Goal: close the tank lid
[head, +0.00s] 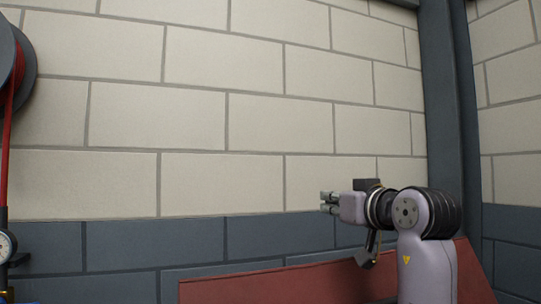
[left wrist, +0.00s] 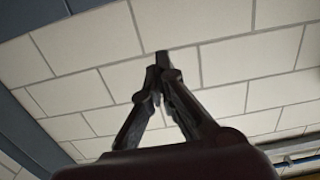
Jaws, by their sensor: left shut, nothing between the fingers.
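My left gripper (head: 326,202) is at the right of centre in the head view, with its fingers pointing left in front of the wall. It is shut and empty. The left wrist view shows its two dark fingers meeting at the tips (left wrist: 161,62), with only wall behind them. A flat dark red panel (head: 270,287) shows along the bottom of the head view, below the gripper and partly behind my arm. I cannot tell whether this panel is the tank lid. No tank is recognisable. My right gripper is out of view.
A grey reel with a red hose (head: 10,85) hangs at the left edge, above a round gauge (head: 5,246). A dark blue-grey post (head: 449,120) stands at the right. Pale block wall (head: 190,120) fills the background.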

